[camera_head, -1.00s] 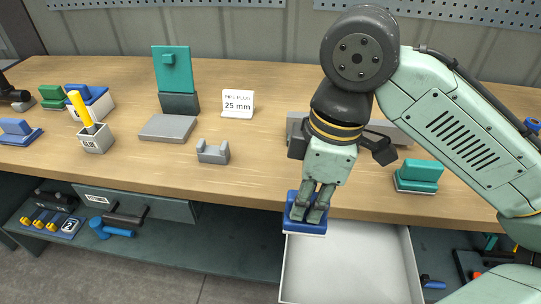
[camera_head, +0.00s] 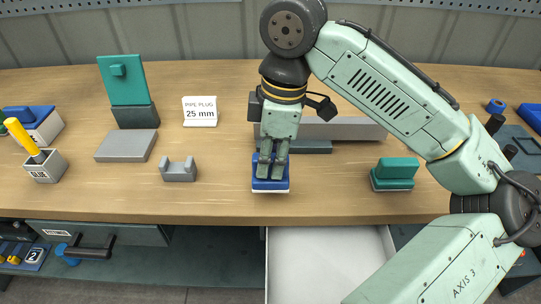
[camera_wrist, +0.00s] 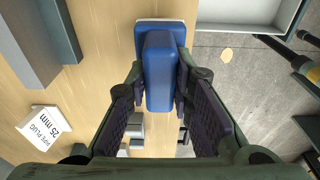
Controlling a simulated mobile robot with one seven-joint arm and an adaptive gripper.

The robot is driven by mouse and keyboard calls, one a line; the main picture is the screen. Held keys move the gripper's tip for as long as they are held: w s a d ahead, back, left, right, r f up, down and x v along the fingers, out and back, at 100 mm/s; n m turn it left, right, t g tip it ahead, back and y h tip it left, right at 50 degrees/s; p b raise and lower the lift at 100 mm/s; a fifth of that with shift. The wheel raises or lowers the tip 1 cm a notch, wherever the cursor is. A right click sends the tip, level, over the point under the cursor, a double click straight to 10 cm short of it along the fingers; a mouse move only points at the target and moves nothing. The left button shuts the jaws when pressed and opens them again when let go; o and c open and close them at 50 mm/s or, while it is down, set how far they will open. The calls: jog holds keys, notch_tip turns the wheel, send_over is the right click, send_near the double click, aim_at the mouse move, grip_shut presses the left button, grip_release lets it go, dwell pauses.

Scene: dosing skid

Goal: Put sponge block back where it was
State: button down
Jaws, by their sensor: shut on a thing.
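The sponge block (camera_head: 270,186), blue with a white bottom layer, is held by my gripper (camera_head: 270,168). It is over the front part of the wooden bench top, just behind the open drawer; I cannot tell whether it touches the wood. In the wrist view the blue block (camera_wrist: 158,72) is between the two dark finger pads of my gripper (camera_wrist: 160,100), with its white layer at the far end. The fingers hide part of the block in the head view.
An open white drawer (camera_head: 325,265) juts out below the bench edge. A grey cradle (camera_head: 179,171) and a "PIPE PLUG 25 mm" sign (camera_head: 200,112) stand to the left. A green block (camera_head: 395,174) sits to the right. A long grey bar (camera_head: 340,129) lies behind my gripper.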

aim_at(271, 162)
jog(key=shift+w+f, duration=0.1)
jog(key=shift+w, duration=0.75)
jog(key=f, duration=0.1)
jog(key=w+f+p, duration=0.1)
jog(key=f, duration=0.1)
jog(key=shift+w+f, duration=0.1)
jog(key=shift+w, duration=0.1)
jog(key=shift+f, duration=0.25)
jog(key=shift+f, duration=0.15)
jog(key=c, duration=1.4)
grip_release()
jog(key=r, duration=0.4)
jog(key=d+r, duration=0.1)
jog(key=r, duration=0.7)
jog(key=shift+d+r, duration=0.15)
jog(key=shift+d, duration=0.1)
